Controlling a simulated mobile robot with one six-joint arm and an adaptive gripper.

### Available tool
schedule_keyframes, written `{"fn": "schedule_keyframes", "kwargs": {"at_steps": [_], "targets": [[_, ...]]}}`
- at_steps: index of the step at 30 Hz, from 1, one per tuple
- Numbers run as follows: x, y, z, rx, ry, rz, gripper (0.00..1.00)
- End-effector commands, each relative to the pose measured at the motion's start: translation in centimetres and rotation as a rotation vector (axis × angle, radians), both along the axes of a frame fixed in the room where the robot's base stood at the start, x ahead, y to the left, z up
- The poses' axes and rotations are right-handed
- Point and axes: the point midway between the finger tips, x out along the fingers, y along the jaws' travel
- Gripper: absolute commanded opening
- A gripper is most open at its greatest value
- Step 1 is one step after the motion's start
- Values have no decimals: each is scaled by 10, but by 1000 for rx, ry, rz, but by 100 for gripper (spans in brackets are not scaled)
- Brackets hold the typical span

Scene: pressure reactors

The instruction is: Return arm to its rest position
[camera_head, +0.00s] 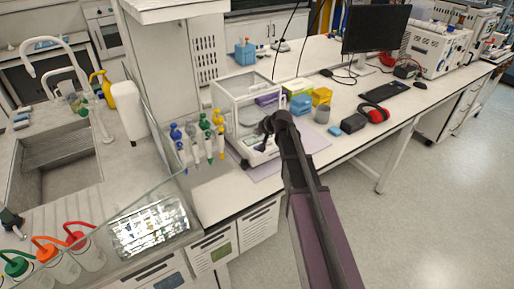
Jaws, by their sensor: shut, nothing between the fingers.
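My arm (310,195) rises from the bottom edge, right of centre, and reaches up to a dark joint (278,122) in front of the glass-sided balance (232,108). No fingers of my gripper can be made out. The part of the arm beyond the joint is hidden or too small to tell.
A sink (55,160) and wash bottles (83,248) are at left. The floor (430,225) at right is clear.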

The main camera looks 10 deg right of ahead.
Motion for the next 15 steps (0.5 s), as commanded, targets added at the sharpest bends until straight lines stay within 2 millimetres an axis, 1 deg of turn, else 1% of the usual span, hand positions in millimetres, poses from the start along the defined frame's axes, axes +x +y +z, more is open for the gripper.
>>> {"fn": "schedule_keyframes", "kwargs": {"at_steps": [10, 13, 15], "targets": [[-2, 1, -1, -2, 4, 2, 0], [-14, 3, -4, -19, 23, 17, 0], [-28, 7, -8, -38, 49, 35, 0]]}}
